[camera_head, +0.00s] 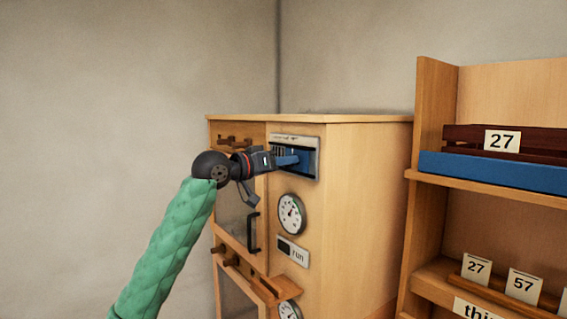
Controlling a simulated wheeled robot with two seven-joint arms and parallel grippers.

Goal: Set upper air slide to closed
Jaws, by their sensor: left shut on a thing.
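The upper air slide (308,160) is a blue and dark panel in a pale metal frame, high on the wooden cabinet (352,200). My left gripper (290,160) reaches it from the left and is shut on a blue part of the slide. The gripper covers the left part of the slide, so its exact position is hard to tell. My right gripper is not in view.
A round gauge (291,214) and a small "run" panel (293,251) sit below the slide. A door with a dark handle (253,232) is at the left. A shelf unit (434,150) with numbered cards stands at the right.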

